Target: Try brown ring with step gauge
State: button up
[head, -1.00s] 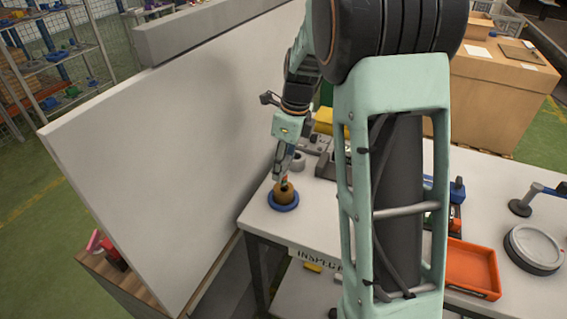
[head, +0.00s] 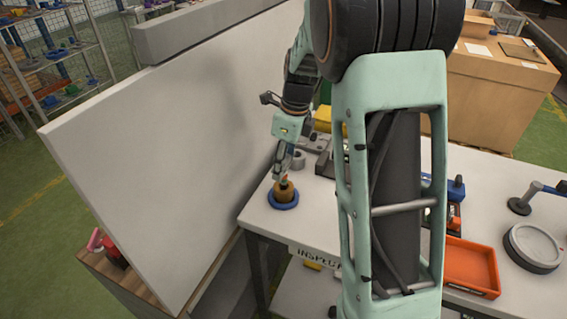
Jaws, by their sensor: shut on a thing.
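The brown ring (head: 286,193) sits on a round blue base (head: 283,206) at the near left corner of the white table. My gripper (head: 282,178) is directly above the ring, pointing down, its jaws close to the ring's top. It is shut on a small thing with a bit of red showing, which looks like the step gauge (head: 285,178). Most of the gauge is hidden by the fingers, and I cannot tell how far it reaches into the ring.
A tall white panel (head: 160,150) stands close on the left of the table. A grey ring-shaped part (head: 298,159) stands behind my gripper. An orange tray (head: 470,268) and a round grey plate (head: 533,246) lie to the right. My arm hides the middle of the table.

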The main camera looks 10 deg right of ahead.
jog(key=shift+f, duration=1.5)
dwell(2.8)
jog(key=o, duration=1.4)
jog(key=shift+c, duration=0.2)
